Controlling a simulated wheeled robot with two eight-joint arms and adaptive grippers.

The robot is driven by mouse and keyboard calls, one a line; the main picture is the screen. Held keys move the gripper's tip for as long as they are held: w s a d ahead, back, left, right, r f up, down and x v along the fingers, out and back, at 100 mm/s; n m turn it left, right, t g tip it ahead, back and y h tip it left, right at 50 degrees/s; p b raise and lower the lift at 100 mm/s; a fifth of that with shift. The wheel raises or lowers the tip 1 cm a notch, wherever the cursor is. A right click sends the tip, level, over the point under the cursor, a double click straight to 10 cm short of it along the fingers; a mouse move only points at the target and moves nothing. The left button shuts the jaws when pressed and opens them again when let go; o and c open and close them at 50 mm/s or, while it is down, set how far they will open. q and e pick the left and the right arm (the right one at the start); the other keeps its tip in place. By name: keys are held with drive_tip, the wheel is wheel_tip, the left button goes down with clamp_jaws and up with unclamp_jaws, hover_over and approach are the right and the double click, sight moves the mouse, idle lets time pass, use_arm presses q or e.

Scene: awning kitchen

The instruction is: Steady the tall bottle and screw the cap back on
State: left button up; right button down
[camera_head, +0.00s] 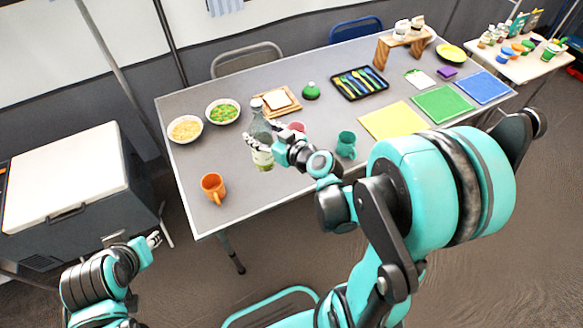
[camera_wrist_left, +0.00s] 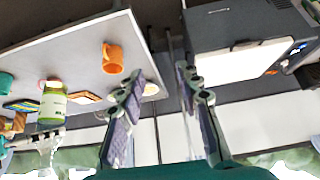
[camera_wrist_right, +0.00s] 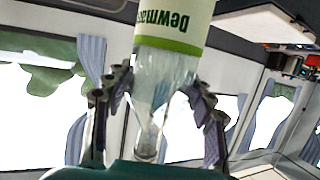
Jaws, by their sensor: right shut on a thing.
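The tall bottle (camera_head: 262,158) has a pale label with a green band. Its clear upper part narrows toward the neck in the right wrist view (camera_wrist_right: 170,28). My right gripper (camera_head: 260,142) is shut on the bottle, with a finger on each side of its clear upper part. I cannot make out the cap. My left gripper (camera_head: 153,240) is open and empty, low and left of the table, as the left wrist view (camera_wrist_left: 155,85) shows.
On the table (camera_head: 190,180) an orange mug (camera_head: 213,187) stands left of the bottle and a teal mug (camera_head: 346,145) right of it. Two bowls (camera_head: 186,130), a wooden board (camera_head: 270,110), a cutlery tray (camera_head: 361,90) and coloured mats (camera_head: 397,120) lie farther out. A cooler (camera_head: 65,180) stands at left.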

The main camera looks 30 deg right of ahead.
drive_tip(key=shift+s+d, duration=0.15)
drive_tip(key=shift+d, duration=0.2)
use_arm(q)
drive_tip(key=shift+w+d, duration=0.15)
drive_tip(key=shift+d, duration=0.1)
drive_tip(key=shift+o, duration=0.4)
drive_tip(key=shift+o, duration=1.3)
use_arm(e)
drive_tip(key=w+d+n+g+y, duration=0.3)
drive_tip(key=w+d+n+y, duration=0.2)
drive_tip(key=d, duration=0.6)
drive_tip(key=shift+d+f+n+g+y, duration=0.15)
drive_tip(key=shift+f+n+g+y, duration=0.25)
drive_tip(key=shift+y, duration=0.3)
use_arm(q)
drive_tip(key=shift+f, duration=0.1)
